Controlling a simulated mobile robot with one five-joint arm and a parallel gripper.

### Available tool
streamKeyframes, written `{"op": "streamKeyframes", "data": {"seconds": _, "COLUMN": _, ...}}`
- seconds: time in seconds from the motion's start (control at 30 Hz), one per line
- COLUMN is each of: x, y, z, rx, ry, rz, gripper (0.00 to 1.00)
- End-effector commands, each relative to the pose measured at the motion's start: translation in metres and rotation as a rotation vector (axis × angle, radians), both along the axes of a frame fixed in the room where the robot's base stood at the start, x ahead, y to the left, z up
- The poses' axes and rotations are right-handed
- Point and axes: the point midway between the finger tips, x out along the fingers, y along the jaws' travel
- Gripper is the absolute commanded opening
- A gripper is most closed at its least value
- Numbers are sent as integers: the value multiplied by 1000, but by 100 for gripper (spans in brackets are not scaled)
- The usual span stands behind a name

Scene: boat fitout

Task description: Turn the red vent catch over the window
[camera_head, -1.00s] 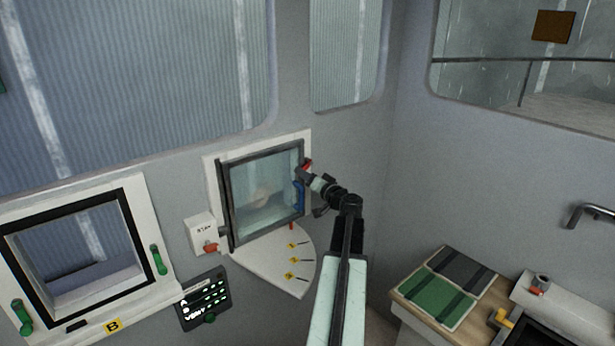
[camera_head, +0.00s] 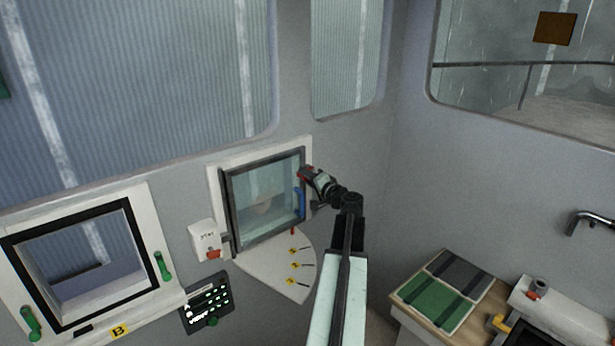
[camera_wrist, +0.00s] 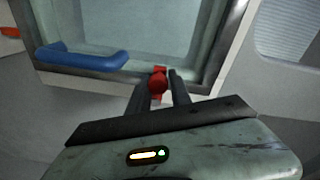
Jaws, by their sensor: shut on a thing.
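The red vent catch (camera_wrist: 158,82) is at the edge of the dark-framed window (camera_head: 264,200). My gripper (camera_wrist: 160,88) is shut on it, with one dark finger on each side of the red knob in the wrist view. In the head view my gripper (camera_head: 308,178) is at the window's upper right corner, where a little red shows at its tip. A blue handle (camera_wrist: 82,57) sits on the window frame beside the catch; it also shows in the head view (camera_head: 300,203). The catch's far side and base are partly hidden by the fingers.
A white quarter-round plate (camera_head: 275,268) with yellow marks lies below the window. A white box with a red lever (camera_head: 206,240) is at its left. A second window with green handles (camera_head: 163,265) and a dark panel (camera_head: 206,303) are further left. A counter (camera_head: 405,318) stands at right.

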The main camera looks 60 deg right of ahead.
Motion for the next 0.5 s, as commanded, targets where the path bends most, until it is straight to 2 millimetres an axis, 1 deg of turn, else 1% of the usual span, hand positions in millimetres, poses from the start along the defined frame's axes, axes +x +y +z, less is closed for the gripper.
{"op": "streamKeyframes", "data": {"seconds": 0.17, "x": 0, "y": 0, "z": -1, "rx": -2, "ry": 1, "rz": 1, "gripper": 0}}
{"op": "streamKeyframes", "data": {"seconds": 0.2, "x": 0, "y": 0, "z": -1, "rx": -3, "ry": 2, "rz": 1, "gripper": 27}}
{"op": "streamKeyframes", "data": {"seconds": 0.27, "x": 0, "y": 0, "z": -1, "rx": -3, "ry": 2, "rz": 1, "gripper": 44}}
{"op": "streamKeyframes", "data": {"seconds": 0.5, "x": -1, "y": 0, "z": -1, "rx": -3, "ry": 1, "rz": 0, "gripper": 44}}
